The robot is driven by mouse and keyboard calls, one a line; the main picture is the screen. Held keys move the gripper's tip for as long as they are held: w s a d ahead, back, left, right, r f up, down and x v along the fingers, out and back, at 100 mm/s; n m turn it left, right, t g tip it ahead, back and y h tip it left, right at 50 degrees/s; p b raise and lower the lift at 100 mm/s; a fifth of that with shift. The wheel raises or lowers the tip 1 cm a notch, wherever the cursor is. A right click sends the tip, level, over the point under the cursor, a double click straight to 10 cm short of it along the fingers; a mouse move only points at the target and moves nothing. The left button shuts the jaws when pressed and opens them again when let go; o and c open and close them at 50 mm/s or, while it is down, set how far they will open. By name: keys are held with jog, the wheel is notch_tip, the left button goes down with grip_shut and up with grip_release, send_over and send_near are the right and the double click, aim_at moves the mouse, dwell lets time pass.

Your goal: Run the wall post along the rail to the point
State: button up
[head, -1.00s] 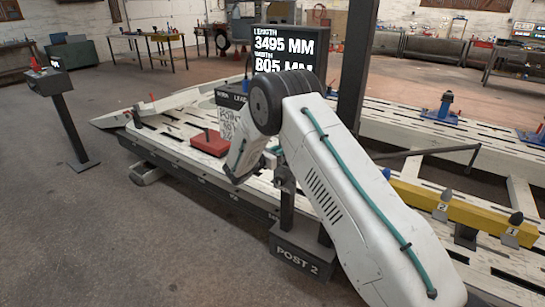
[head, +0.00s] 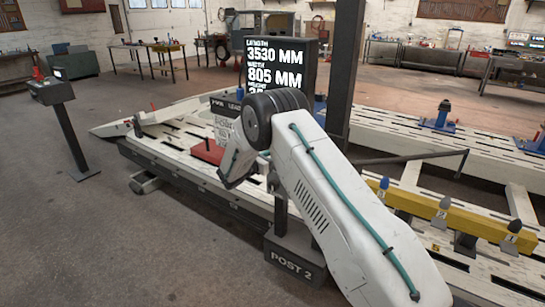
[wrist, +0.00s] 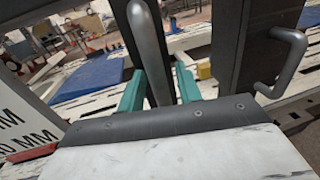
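The wall post shows as a dark base block labelled POST 2 (head: 292,262) at the near edge of the bench, in the head view. My arm hides much of its upper part. In the wrist view a grey vertical bar handle (wrist: 150,55) stands between the teal fingers of my gripper (wrist: 160,88), which appear closed on it. In the head view my gripper is hidden behind my arm. A black display (head: 275,65) reads length 3530 MM and width 805 MM; its lower line is partly covered.
The frame bench (head: 195,180) has a slotted pale top with a red block (head: 208,151) on it. A yellow beam (head: 440,212) with numbered cones lies at right. A console (head: 58,92) on a stand is at left. Floor at front left is clear.

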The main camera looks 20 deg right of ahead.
jog(key=v, duration=0.8)
dwell(0.4)
